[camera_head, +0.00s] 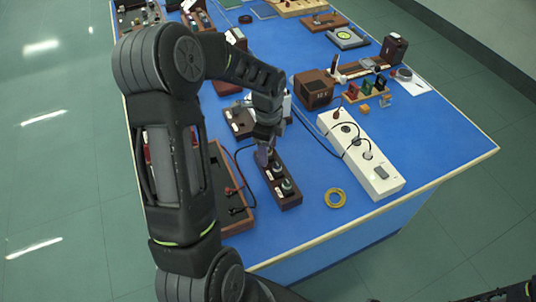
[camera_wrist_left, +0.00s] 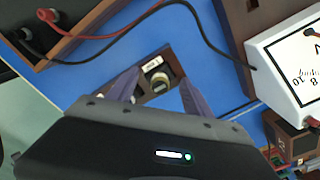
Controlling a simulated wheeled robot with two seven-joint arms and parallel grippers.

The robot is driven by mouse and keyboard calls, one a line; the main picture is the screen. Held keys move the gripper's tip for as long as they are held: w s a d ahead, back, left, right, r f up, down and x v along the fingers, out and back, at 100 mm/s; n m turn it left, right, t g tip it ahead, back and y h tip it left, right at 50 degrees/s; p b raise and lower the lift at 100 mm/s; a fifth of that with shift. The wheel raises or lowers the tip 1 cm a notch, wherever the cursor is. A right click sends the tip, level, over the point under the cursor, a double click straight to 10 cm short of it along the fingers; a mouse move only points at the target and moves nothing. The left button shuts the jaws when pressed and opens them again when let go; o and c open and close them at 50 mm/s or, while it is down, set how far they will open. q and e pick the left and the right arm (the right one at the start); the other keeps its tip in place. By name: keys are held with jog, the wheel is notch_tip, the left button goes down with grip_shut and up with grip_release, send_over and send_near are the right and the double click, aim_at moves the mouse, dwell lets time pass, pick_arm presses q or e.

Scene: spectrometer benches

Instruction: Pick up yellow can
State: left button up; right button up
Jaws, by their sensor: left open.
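I cannot make out a yellow can in either view. A flat yellow ring (camera_head: 335,198) lies on the blue bench near its front edge. My left gripper (camera_head: 262,154) points down over the far end of a dark wooden block with several round knobs (camera_head: 289,200). In the left wrist view its two purple fingers (camera_wrist_left: 158,88) are spread on either side of this block (camera_wrist_left: 154,58), with nothing visibly held. The ring is to the right of the gripper and apart from it. My left arm covers the bench's left part. My right gripper does not show.
A white power strip (camera_head: 336,128) with a cable stands right of the block. A brown wooden tray (camera_head: 218,158) with red and black leads lies left of it. A brown box (camera_head: 313,90) stands behind. Bare blue bench (camera_head: 440,135) shows at the right.

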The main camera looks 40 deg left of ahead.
pick_arm(q)
jog(key=shift+c, duration=0.3)
jog(key=c, duration=1.2)
jog(key=shift+r, duration=0.1)
notch_tip(320, 180, up, 10)
jog(key=shift+f+b, duration=0.1)
jog(key=shift+b, duration=0.7)
notch_tip(320, 180, up, 3)
jog(key=shift+r+p, duration=0.1)
jog(key=shift+p, duration=1.15)
